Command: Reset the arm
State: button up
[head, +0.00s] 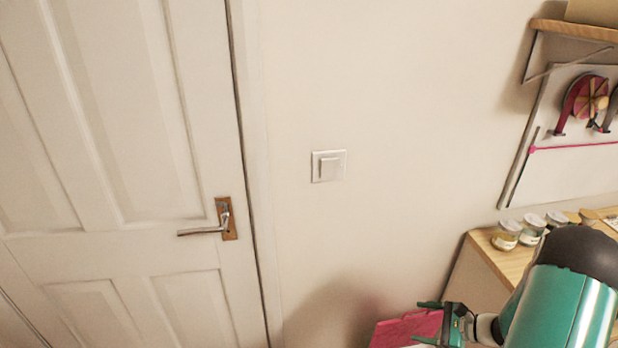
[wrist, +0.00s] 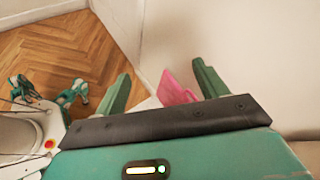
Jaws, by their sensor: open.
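My arm comes in from the lower right of the head view, with my gripper (head: 428,323) near the bottom edge. The gripper is open. In the wrist view its two green fingers stand wide apart, and nothing is held between them (wrist: 160,88). A pink item (head: 405,330) lies behind and to the left of the gripper in the head view. It also shows in the wrist view (wrist: 176,90), near the right finger. I cannot tell whether it touches the finger.
A white door (head: 120,170) with a metal handle (head: 205,228) is at left. A light switch (head: 328,166) is on the wall. A wooden table (head: 510,262) with several jars (head: 507,234) stands at right, close to my arm. Wooden floor (wrist: 50,50) shows in the wrist view.

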jog(key=s+a+r+n+g+h, duration=0.1)
jog(key=s+a+r+n+g, duration=0.2)
jog(key=a+r+n, duration=0.45)
jog(key=s+a+r+n+g+h, duration=0.2)
jog(key=a+r, duration=0.3)
jog(key=r, duration=0.6)
jog(key=s+a+r+n+t+h, duration=0.1)
jog(key=s+a+r+n+h, duration=0.1)
jog(key=s+r+n, duration=0.3)
jog(key=s+a+r+n+t+h, duration=0.2)
jog(key=s+r+n+h, duration=0.3)
jog(key=s+r, duration=0.4)
jog(key=shift+s+a+r, duration=0.15)
jog(key=shift+s+a, duration=0.1)
jog(key=shift+a, duration=0.1)
